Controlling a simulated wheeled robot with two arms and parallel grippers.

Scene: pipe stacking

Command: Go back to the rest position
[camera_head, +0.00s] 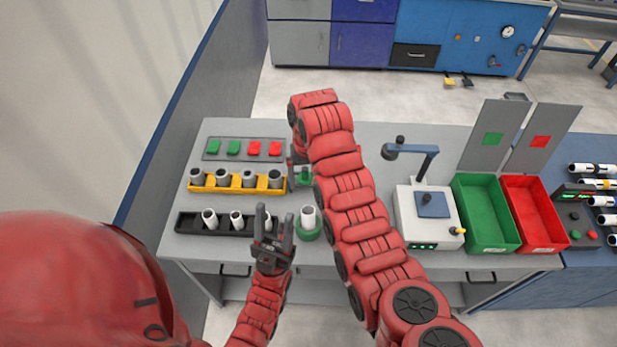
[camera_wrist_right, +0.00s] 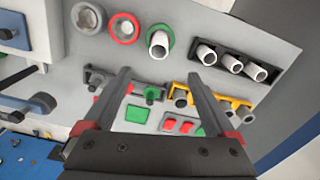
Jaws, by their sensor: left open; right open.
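My left gripper (camera_head: 273,220) is open and empty, over the front edge of the black rack (camera_head: 187,224). White pipes (camera_wrist_right: 231,64) stand upright in that rack; my left gripper partly covers its right end in the head view. Another white pipe (camera_head: 308,217) stands upright in a green ring (camera_head: 308,234), just right of my left gripper. My right gripper (camera_wrist_right: 158,76) is open with nothing between its fingers. In the head view it is mostly hidden by its own arm, beside the right end of the yellow rack (camera_head: 236,190), which holds several grey pipe pieces (camera_head: 249,178).
A plate with green and red squares (camera_head: 244,148) lies behind the racks. Right of my right arm stand a white device (camera_head: 428,216), a green bin (camera_head: 483,213) and a red bin (camera_head: 533,213). In the wrist view, a red ring (camera_wrist_right: 123,28) sits beside the green one.

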